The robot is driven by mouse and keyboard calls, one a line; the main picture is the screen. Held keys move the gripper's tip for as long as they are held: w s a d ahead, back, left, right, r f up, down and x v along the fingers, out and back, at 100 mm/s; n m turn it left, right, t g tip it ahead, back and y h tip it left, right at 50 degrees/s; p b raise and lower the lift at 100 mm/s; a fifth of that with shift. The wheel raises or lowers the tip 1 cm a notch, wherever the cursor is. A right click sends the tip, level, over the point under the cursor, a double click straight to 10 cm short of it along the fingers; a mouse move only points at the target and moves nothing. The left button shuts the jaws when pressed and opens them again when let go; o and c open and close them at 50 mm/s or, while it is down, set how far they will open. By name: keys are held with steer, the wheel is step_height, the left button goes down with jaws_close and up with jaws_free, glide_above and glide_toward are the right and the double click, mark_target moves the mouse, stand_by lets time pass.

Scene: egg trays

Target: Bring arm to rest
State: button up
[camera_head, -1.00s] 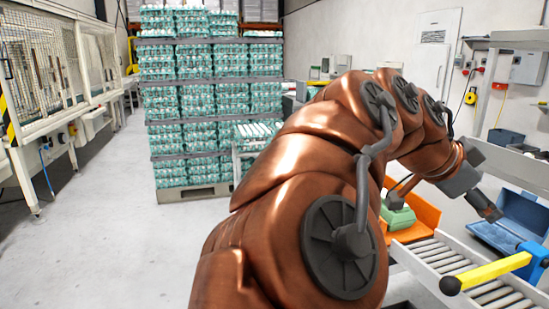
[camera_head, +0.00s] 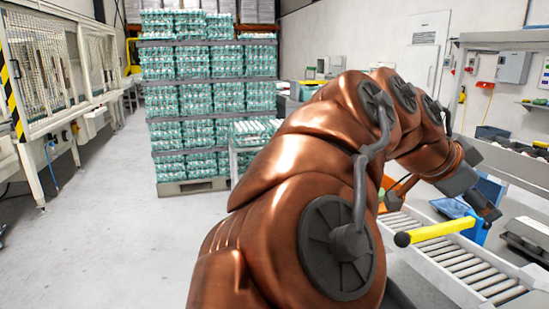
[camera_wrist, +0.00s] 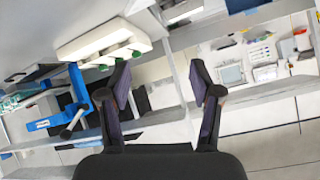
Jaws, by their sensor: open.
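My copper-coloured arm fills the middle and right of the head view and bends down to the right. My gripper (camera_wrist: 160,88) shows in the wrist view with its two dark fingers spread apart and nothing between them. In the head view its end (camera_head: 487,208) hangs at the right, above the conveyor area, and its fingers are too small to judge there.
A roller conveyor (camera_head: 465,265) with a yellow-handled lever (camera_head: 440,231) on a blue bracket lies below and beside my arm. Tall stacked pallets of green egg trays (camera_head: 210,100) stand behind. Fenced machinery (camera_head: 50,75) lines the left. The floor (camera_head: 110,235) at left is clear.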

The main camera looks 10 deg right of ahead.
steer(key=s+a+f+n+y, duration=0.2)
steer(key=a+f+n+y, duration=0.25)
steer(key=f, duration=0.45)
steer(key=s+a+f+n+y, duration=0.25)
steer(key=a+f+n, duration=0.3)
steer(key=f, duration=0.45)
steer(key=s+a+f+n+g+y, duration=0.35)
steer(key=s+a+f+n, duration=0.45)
steer(key=a+f+n, duration=0.4)
step_height(320, 180, up, 22)
steer(key=s+a+t+p, duration=0.1)
steer(key=p, duration=1.9)
